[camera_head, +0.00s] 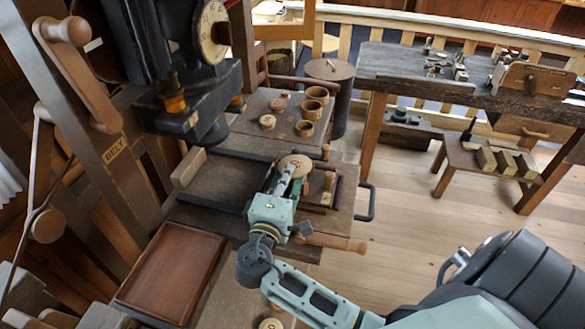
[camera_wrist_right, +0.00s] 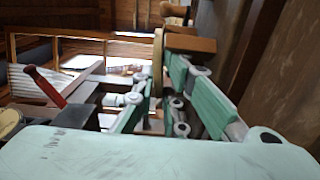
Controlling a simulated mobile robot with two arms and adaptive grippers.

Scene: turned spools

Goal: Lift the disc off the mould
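The pale wooden disc (camera_head: 295,166) with a dark mark on its face is near the centre of the head view. My right gripper (camera_head: 285,183) reaches it from the front. In the right wrist view the disc (camera_wrist_right: 158,55) is edge-on between the tips of my right gripper (camera_wrist_right: 156,85), with one finger on each side, and they look closed on it. The dark-framed mould (camera_head: 325,193) seems to be beside and below the gripper, partly hidden by it. I cannot tell whether the disc touches it. My left gripper is not in view.
A reddish-brown tray (camera_head: 170,270) lies at front left. Behind the disc, a bench (camera_head: 245,125) carries several wooden rings and small discs. A black press (camera_head: 190,95) stands at left. A black handle (camera_head: 370,203) sticks out at right, above open floor (camera_head: 410,215).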

